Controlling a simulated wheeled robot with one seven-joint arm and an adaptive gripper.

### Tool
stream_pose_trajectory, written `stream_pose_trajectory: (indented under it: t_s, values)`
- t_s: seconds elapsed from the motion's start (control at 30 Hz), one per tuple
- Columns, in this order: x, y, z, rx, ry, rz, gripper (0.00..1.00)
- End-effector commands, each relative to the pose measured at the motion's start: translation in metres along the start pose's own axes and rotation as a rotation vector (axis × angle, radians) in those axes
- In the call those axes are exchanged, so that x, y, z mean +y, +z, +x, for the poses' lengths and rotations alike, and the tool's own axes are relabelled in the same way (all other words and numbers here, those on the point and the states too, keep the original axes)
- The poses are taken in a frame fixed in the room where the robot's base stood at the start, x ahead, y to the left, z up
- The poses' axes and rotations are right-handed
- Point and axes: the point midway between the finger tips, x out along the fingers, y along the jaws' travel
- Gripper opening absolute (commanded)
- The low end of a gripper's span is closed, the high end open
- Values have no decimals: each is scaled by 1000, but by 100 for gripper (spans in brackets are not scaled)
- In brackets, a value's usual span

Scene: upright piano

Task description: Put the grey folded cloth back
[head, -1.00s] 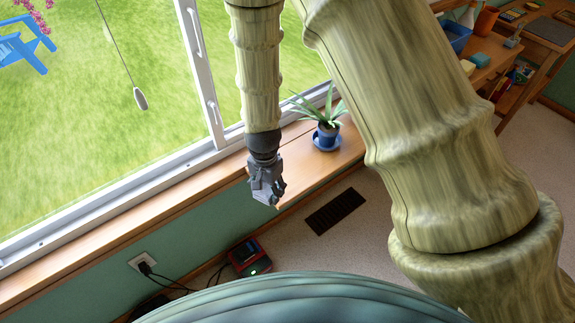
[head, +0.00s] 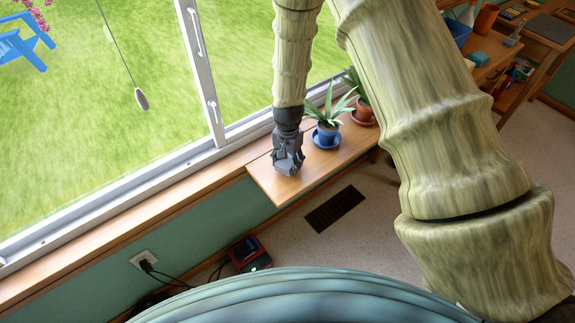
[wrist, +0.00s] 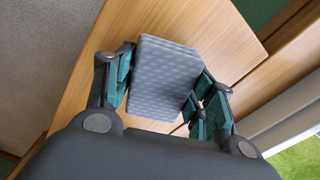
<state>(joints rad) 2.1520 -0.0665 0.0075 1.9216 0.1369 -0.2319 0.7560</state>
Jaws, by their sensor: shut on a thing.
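The grey folded cloth (wrist: 165,70), with a pale dotted pattern, sits between the two fingers of my gripper (wrist: 163,92) in the wrist view. The fingers, with teal pads, are shut on its two sides. In the head view, my gripper (head: 288,162) points down at the near left end of the wooden sill shelf (head: 262,183), left of the blue potted plant. The cloth is hard to make out there against the grey fingers. I cannot tell whether it touches the shelf.
A plant in a blue pot (head: 326,134) stands close to the right of my gripper, with a plant in a terracotta pot (head: 363,108) beyond. The window frame (head: 203,85) runs behind. A floor vent (head: 335,209) and a red-and-black device (head: 249,254) lie below.

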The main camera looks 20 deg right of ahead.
Motion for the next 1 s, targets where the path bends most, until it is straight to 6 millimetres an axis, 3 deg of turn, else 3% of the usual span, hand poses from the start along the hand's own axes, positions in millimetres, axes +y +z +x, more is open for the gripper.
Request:
stream_pose_trajectory:
  t_s: [0.2,0.6,0.63,0.73,1.0]
  values:
    - [0,0,22,0,0,-1,24]
    - [0,0,26,0,0,0,24]
    - [0,0,26,0,0,0,58]
    - [0,0,26,0,0,-1,76]
    - [0,0,26,0,0,0,76]
